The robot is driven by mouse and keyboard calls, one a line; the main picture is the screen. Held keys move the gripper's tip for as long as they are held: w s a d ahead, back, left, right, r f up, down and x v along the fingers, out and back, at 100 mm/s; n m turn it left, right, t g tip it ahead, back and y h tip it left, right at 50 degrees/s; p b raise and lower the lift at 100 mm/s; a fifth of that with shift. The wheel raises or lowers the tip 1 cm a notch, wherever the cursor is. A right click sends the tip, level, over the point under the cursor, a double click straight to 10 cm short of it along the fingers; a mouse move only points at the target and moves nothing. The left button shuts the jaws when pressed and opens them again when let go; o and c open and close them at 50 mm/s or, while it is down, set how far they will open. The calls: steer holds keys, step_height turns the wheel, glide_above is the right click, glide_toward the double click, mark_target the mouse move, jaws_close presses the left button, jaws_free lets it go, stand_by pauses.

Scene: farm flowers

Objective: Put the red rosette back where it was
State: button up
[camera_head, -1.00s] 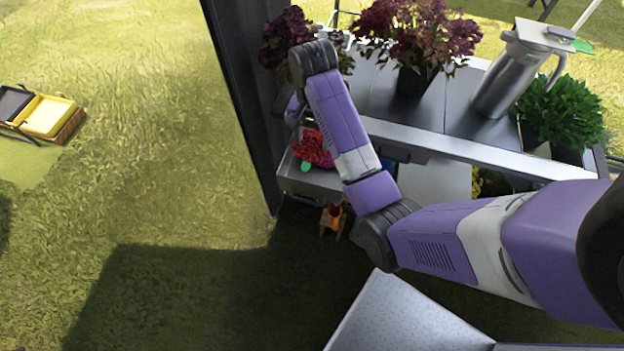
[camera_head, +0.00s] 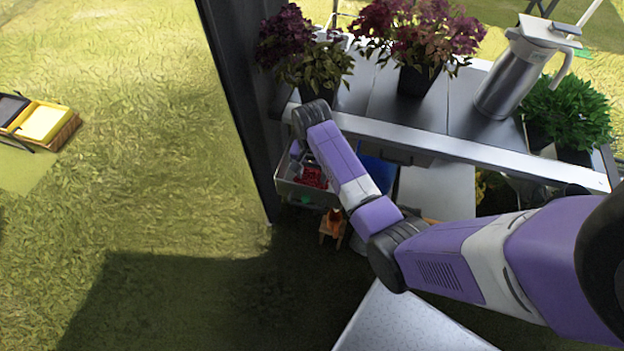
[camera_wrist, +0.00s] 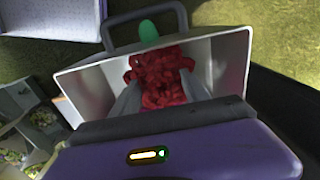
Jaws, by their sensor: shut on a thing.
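The red rosette (camera_wrist: 162,78), a bunched red thing, sits between the two fingers of my gripper (camera_wrist: 160,95) in the wrist view. My gripper is shut on it. The rosette is inside or just over an open grey drawer (camera_wrist: 98,85) with a handle. In the head view the rosette (camera_head: 312,178) shows partly beside my arm, within the drawer (camera_head: 308,193) under the table. My arm hides part of it there, and the fingertips are hard to see. Whether the rosette touches the drawer floor I cannot tell.
A green rounded thing (camera_wrist: 148,32) stands at the drawer's handle side. A dark post (camera_head: 240,110) rises beside the drawer. Above are potted purple flowers (camera_head: 425,35), a metal jug (camera_head: 515,75) and a green plant (camera_head: 570,110). A small orange thing (camera_head: 333,225) is below the drawer.

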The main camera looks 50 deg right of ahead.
mark_target(312, 181)
steer(key=shift+f, duration=1.5)
steer(key=shift+f, duration=0.1)
steer(key=o, duration=1.3)
step_height(312, 181, up, 12)
steer(key=shift+r, duration=0.15)
